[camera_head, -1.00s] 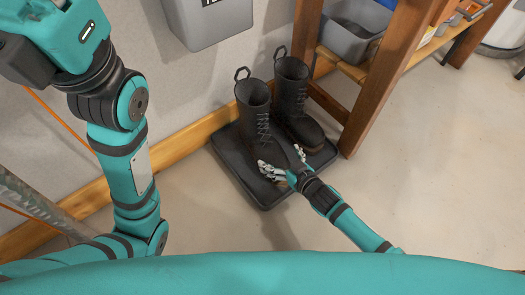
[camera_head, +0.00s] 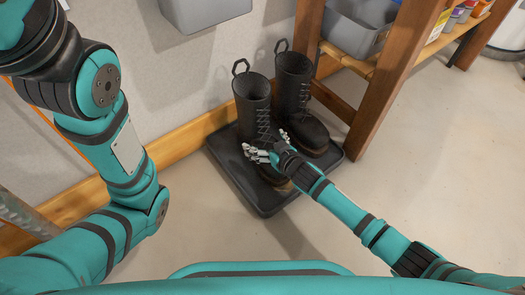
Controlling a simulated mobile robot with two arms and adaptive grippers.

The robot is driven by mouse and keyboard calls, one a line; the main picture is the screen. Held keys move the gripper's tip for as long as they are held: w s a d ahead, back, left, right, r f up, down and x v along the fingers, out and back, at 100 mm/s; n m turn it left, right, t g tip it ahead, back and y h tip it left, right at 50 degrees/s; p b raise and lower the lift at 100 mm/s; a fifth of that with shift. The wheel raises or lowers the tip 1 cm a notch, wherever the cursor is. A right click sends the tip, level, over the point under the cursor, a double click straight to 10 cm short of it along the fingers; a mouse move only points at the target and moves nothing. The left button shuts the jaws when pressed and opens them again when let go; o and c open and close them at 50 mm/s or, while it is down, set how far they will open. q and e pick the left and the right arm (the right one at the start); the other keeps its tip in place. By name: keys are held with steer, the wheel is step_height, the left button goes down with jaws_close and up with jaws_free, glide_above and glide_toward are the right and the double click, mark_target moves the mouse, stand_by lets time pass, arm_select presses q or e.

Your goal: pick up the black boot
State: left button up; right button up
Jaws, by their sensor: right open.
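Two black lace-up boots stand upright side by side on a dark tray (camera_head: 262,200) against the wall. The left boot (camera_head: 253,103) has a pull loop at its top and a brownish toe. The right boot (camera_head: 293,88) stands just behind and to the right of it. My right gripper (camera_head: 266,146) is open at the front of the left boot, around its lower laces and instep. I cannot tell whether the fingers touch it. My left arm comes in at the left, and its gripper is out of view.
A wooden shelf unit (camera_head: 385,80) stands right of the boots, with a grey bin (camera_head: 355,28) on it. A grey box (camera_head: 203,10) hangs on the wall above. A wooden skirting board (camera_head: 178,143) runs along the wall. The floor (camera_head: 440,170) at right is clear.

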steer(key=c, duration=1.6)
steer(key=shift+r, duration=0.15)
steer(key=shift+c, duration=0.9)
